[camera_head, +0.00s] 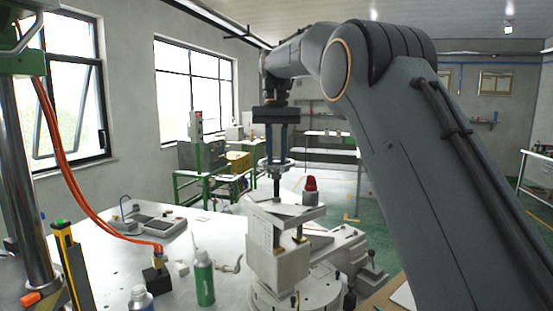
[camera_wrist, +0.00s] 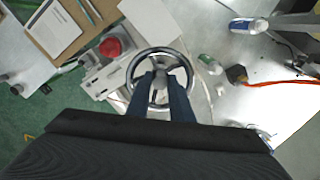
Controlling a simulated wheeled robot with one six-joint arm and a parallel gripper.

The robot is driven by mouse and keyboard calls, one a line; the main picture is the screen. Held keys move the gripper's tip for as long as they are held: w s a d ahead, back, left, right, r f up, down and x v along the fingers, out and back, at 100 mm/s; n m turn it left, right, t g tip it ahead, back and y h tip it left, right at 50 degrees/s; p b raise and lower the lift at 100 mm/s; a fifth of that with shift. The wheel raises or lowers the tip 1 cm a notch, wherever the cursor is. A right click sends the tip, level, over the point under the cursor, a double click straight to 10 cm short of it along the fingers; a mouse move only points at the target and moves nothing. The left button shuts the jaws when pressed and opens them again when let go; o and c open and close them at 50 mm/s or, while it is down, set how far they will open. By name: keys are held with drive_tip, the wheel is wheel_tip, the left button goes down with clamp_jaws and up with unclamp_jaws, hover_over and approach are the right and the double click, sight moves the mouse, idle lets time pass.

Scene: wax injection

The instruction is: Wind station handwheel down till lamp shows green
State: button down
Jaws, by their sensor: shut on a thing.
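The station (camera_head: 278,258) stands on the table, a pale block machine with a plate on top. Its handwheel (camera_head: 264,163) sits level on a dark upright shaft above the plate. In the wrist view the handwheel (camera_wrist: 134,70) is a metal ring with spokes and a hub. My gripper (camera_head: 276,160) points straight down from above, its two blue fingers shut on the handwheel at the hub; the fingers also show in the wrist view (camera_wrist: 160,82). The lamp (camera_head: 311,184) beside the wheel is red; it also shows red in the wrist view (camera_wrist: 111,47). The exact finger contact is partly hidden.
An orange hose (camera_head: 66,165) runs to a brass fitting on a black block (camera_head: 157,280). The left table is partly clear.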

drive_tip(key=shift+m, duration=1.1)
drive_tip(key=c, duration=1.6)
unclamp_jaws()
drive_tip(key=shift+o, duration=0.2)
drive_tip(key=shift+r+b, duration=0.35)
drive_tip(key=shift+r, duration=3.55)
